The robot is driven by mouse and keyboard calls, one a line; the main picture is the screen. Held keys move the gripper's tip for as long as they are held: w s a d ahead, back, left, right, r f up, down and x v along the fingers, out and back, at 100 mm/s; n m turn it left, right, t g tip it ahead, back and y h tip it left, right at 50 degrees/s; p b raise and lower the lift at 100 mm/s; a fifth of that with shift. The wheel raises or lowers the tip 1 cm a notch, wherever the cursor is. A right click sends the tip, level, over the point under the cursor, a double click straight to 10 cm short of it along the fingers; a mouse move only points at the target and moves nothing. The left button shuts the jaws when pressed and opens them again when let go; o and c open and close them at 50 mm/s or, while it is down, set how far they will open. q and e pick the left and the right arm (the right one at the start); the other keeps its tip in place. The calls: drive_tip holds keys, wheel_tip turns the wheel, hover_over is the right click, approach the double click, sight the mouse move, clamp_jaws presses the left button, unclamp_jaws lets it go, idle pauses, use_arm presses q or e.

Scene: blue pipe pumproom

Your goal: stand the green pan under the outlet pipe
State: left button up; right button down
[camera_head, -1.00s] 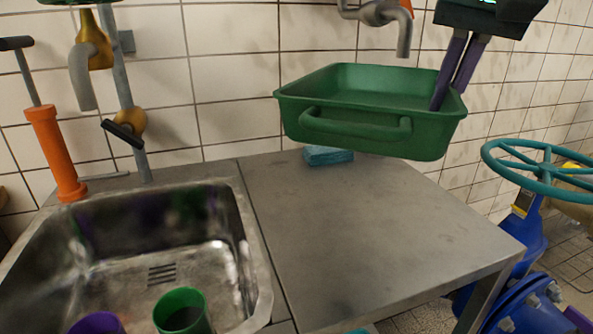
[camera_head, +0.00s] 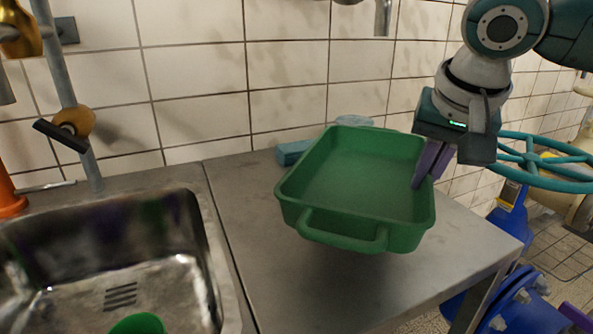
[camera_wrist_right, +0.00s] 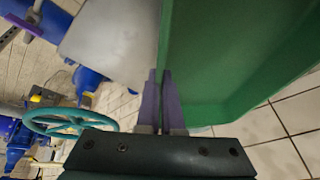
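The green pan (camera_head: 360,185) is in the head view, over the steel counter (camera_head: 290,285) to the right of the sink. It looks roughly level; whether its base touches the counter is hard to tell. My right gripper (camera_head: 420,185) is shut on the pan's right wall, with purple fingers on both sides of it. The right wrist view shows the fingers (camera_wrist_right: 160,80) pinching the green wall of the pan (camera_wrist_right: 230,60). The outlet pipe (camera_head: 383,15) shows only its lower end at the top edge, above and behind the pan. My left gripper is out of view.
A blue sponge-like block (camera_head: 292,152) lies behind the pan near the wall. The sink (camera_head: 215,260) is at the left, with a green cup (camera_head: 138,325) in it. A teal handwheel (camera_head: 545,165) stands to the right of the counter.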

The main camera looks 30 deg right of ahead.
sight(417, 209)
drive_tip(key=shift+f+b, duration=0.7)
drive_tip(key=shift+f, duration=2.1)
drive_tip(key=shift+f, duration=0.15)
drive_tip(key=c, duration=1.1)
unclamp_jaws()
drive_tip(key=shift+o, duration=0.2)
